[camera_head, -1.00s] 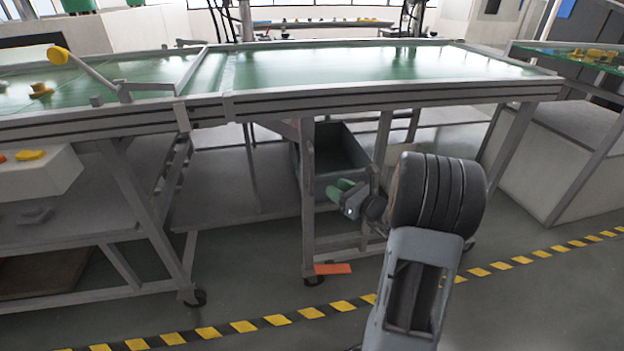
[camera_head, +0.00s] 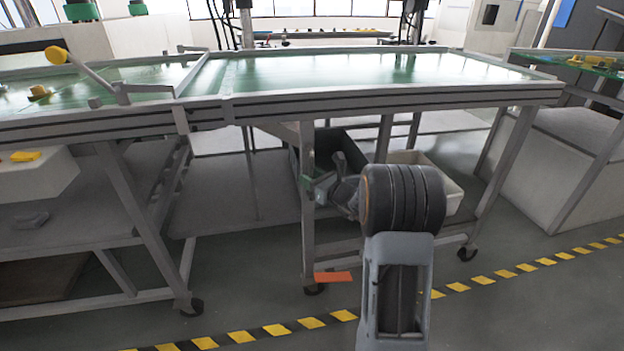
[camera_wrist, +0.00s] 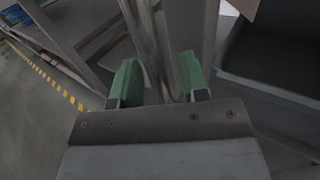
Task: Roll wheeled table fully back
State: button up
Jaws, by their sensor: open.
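The wheeled table (camera_head: 560,92) has a green top, a grey frame and black casters; it stands at the centre and right. Its front left leg (camera_head: 307,235) reaches a caster (camera_head: 313,289) beside an orange floor marker (camera_head: 333,277). My gripper (camera_head: 308,188) is at this leg, below the tabletop. In the wrist view my gripper (camera_wrist: 160,78) is open, its green fingers apart. A grey upright post (camera_wrist: 148,40) shows between and beyond the fingers. I cannot tell whether they touch it.
Another table with a yellow-knobbed crank (camera_head: 57,55) adjoins on the left. A yellow-black floor stripe (camera_head: 310,323) crosses in front. A bench (camera_head: 585,150) stands at right.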

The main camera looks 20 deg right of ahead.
grip_shut()
dwell(0.5)
